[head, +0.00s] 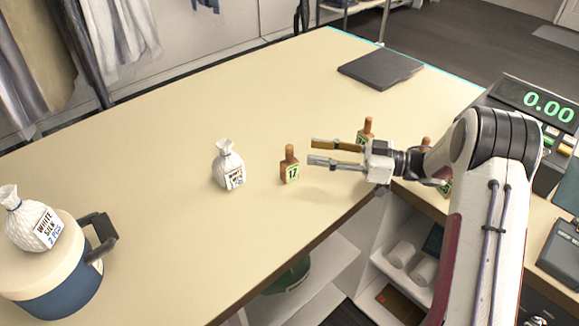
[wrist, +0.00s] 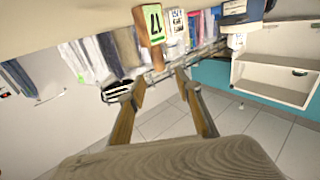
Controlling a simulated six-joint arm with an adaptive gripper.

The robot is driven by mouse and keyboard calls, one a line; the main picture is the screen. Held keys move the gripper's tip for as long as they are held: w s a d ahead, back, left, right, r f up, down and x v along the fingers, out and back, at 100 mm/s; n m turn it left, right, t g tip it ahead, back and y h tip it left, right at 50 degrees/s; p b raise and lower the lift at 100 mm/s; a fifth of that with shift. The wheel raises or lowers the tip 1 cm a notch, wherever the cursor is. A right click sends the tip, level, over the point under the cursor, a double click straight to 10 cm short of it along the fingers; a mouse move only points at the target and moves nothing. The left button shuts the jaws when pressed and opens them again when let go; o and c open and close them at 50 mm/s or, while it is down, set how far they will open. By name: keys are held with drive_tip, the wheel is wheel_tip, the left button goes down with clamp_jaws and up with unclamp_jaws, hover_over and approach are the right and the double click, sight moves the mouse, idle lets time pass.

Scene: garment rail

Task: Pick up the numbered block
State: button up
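A brown bottle-shaped block (head: 290,166) with a green-edged label reading 17 stands upright on the tan table. In the wrist view the block (wrist: 152,22) appears upside down near the top, beyond the fingertips. My gripper (head: 313,152) is open and empty, to the right of the block, with its fingers pointing left toward it. Both spread fingers of the gripper (wrist: 162,86) show in the wrist view with nothing between them. A similar brown block (head: 367,128) stands behind the gripper. Another brown block (head: 426,143) is partly hidden by my arm.
A white bag (head: 229,168) labelled White Silk stands left of the 17 block. A blue jug (head: 62,278) with another white bag (head: 32,222) on it is at far left. A dark flat pad (head: 381,68) lies at the back.

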sight(289, 146)
drive_tip(key=shift+w+a, duration=0.25)
drive_tip(key=shift+a, duration=1.05)
drive_tip(key=shift+w+a, duration=0.2)
drive_tip(key=shift+a, duration=1.1)
drive_tip(key=shift+w+a, duration=0.2)
drive_tip(key=shift+a, duration=1.1)
clamp_jaws()
